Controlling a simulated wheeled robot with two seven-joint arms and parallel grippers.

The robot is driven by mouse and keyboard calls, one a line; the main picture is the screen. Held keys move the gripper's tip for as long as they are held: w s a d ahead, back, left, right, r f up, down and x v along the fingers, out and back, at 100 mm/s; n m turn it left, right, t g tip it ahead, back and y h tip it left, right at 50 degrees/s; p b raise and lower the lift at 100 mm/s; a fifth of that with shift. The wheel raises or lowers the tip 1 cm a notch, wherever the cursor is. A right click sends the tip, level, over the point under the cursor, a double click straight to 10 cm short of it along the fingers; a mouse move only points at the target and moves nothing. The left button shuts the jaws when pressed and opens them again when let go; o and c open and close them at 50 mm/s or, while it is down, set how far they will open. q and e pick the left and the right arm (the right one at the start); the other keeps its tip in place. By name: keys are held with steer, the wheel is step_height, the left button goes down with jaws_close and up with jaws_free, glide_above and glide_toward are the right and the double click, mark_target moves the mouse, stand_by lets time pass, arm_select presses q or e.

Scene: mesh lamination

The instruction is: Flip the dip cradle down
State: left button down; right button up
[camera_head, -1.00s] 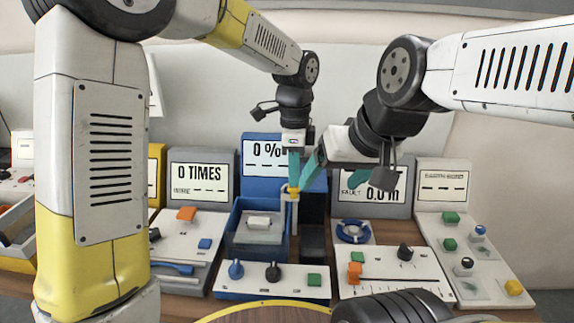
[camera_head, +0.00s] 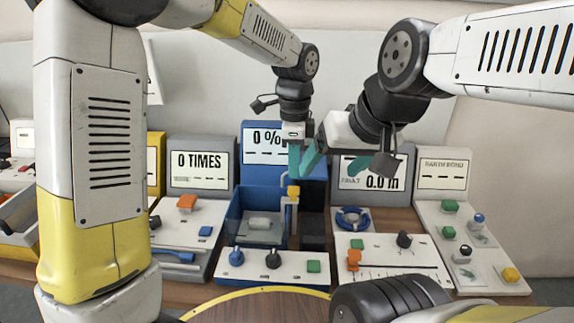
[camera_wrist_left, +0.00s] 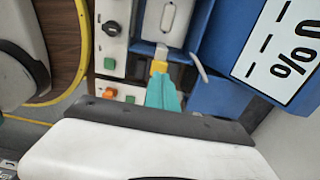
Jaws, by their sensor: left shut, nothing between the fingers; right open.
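The dip cradle shows as a pale block (camera_head: 259,224) low inside a blue tank (camera_head: 234,215) at the blue station. A yellow knob (camera_head: 293,191) on a pale upright arm stands at the tank's right side. My left gripper (camera_head: 294,172) is shut and empty, its teal fingertips just above the knob in the head view. In the left wrist view the teal fingers (camera_wrist_left: 166,92) end close to the yellow knob (camera_wrist_left: 158,67); whether they touch it I cannot tell. My right gripper (camera_head: 335,165) is open and empty, right of the left one.
The blue station's display (camera_head: 266,145) reads 0 %. A control panel (camera_head: 250,262) with two knobs and a green button lies in front of the tank. Panels stand close on both sides, with a blue ring (camera_head: 352,218) on the right. A yellow-rimmed round table (camera_head: 265,305) is in front.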

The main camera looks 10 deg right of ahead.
arm_select(q)
steer(key=shift+r, duration=2.05)
steer(key=s+a+r+n+t+h, duration=0.1)
steer(key=s+a+r+n, duration=0.2)
steer(key=a+n, duration=0.3)
steer(key=s+a+r+n+t+h, duration=0.1)
steer(key=s+a+r+n+t, duration=0.2)
steer(key=a, duration=0.6)
steer(key=s+a+f+n+t, duration=0.1)
steer(key=s+a+n+t, duration=0.1)
steer(key=s+a+n, duration=0.6)
steer(key=a+n, duration=0.1)
steer(key=n, duration=0.1)
steer(key=shift+s+n, duration=0.3)
steer(key=shift+s, duration=0.1)
steer(key=shift+d, duration=0.1)
arm_select(e)
steer(key=shift+c, duration=0.5)
